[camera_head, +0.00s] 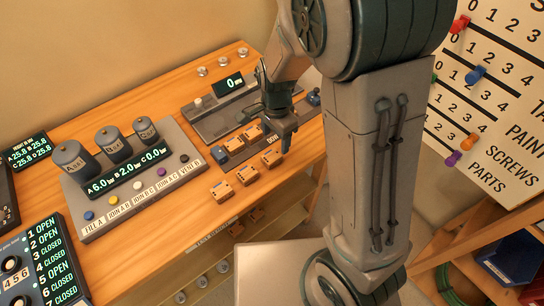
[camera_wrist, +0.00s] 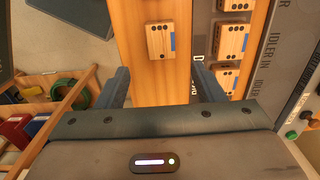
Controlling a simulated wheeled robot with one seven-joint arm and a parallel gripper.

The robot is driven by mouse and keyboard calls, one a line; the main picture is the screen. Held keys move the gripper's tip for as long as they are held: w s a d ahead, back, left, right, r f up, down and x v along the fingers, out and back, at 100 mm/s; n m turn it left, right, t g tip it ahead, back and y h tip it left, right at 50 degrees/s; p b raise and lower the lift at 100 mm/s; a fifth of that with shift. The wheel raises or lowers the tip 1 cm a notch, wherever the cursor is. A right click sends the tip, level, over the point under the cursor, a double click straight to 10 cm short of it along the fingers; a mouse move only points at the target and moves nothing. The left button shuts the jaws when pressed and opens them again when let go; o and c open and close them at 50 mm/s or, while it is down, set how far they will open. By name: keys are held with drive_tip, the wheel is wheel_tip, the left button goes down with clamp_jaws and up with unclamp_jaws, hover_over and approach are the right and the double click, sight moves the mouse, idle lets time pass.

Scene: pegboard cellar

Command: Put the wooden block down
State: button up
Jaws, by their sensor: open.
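A light wooden block (camera_wrist: 160,40) with dark dots and a blue stripe rests on the wooden bench top in the wrist view. It lies beyond the gap between my fingers, and neither finger touches it. My gripper (camera_wrist: 160,75) is open and empty. In the head view my gripper (camera_head: 281,138) is low over the bench, near the right-hand block (camera_head: 271,158) of a front row of small blocks. Part of the gripper is hidden there by my own arm.
A grey rack (camera_head: 205,135) holding more blocks is close beside the gripper; its blocks (camera_wrist: 230,40) show at right in the wrist view. A grey console (camera_head: 90,195) with dark cylinders stands left. The bench's front edge is near. Shelving with bins (camera_wrist: 50,110) stands beyond it.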

sight(271, 156)
wheel_tip(271, 156, down, 2)
drive_tip(key=shift+f, duration=0.1)
drive_tip(key=f, duration=0.2)
drive_tip(key=a+f, duration=0.1)
drive_tip(key=shift+s+f+p, duration=0.2)
drive_tip(key=shift+f+p, duration=0.15)
drive_tip(key=shift+f, duration=0.7)
drive_tip(key=shift+c, duration=0.3)
drive_tip(key=c, duration=1.1)
